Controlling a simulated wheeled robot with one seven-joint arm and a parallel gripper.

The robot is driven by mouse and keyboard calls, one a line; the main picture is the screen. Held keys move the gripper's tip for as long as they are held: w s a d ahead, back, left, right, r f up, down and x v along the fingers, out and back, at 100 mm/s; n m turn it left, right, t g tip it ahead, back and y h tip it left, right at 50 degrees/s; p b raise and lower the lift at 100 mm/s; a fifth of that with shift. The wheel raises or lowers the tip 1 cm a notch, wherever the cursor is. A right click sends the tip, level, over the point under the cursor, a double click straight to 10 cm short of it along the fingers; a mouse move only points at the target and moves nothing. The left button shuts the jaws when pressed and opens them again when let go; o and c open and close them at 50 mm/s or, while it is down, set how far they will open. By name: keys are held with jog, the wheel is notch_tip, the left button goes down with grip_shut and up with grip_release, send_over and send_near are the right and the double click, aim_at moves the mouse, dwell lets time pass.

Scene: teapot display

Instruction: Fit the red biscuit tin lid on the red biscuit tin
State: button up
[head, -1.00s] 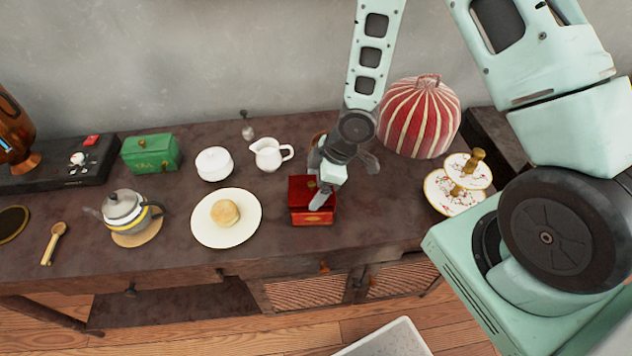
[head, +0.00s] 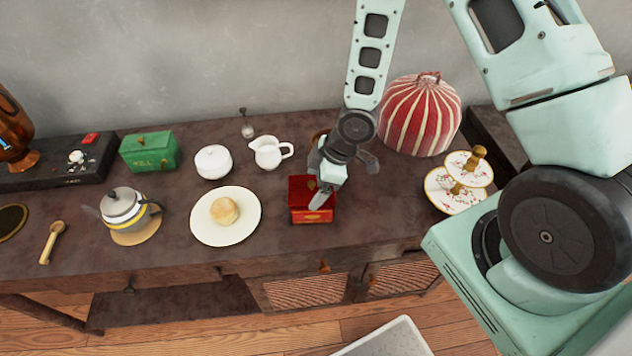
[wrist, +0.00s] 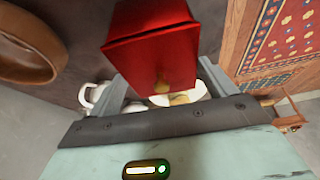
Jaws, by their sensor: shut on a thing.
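The red biscuit tin (head: 313,217) stands near the front edge of the dark table, with a gold pattern on its front. The red lid (head: 299,186) is at the top of the tin, partly hidden by my gripper (head: 318,192). In the wrist view, the lid (wrist: 140,61) with its small gold knob lies between my two widely spaced fingers, and the gripper (wrist: 162,88) is shut on it. The tin's red side (wrist: 150,14) shows against the lid's edge. I cannot tell whether the lid is fully seated.
A white plate (head: 205,230) with a bun is left of the tin. A creamer (head: 267,153) and white pot (head: 213,162) stand behind. A striped cosy (head: 420,115) and tiered stand (head: 440,201) are to the right. Bare table lies just right of the tin.

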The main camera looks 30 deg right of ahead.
jog(key=shift+f, duration=0.1)
dwell(0.3)
jog(key=o, duration=0.9)
jog(key=shift+r+p, duration=3.1)
jog(key=shift+r, duration=0.4)
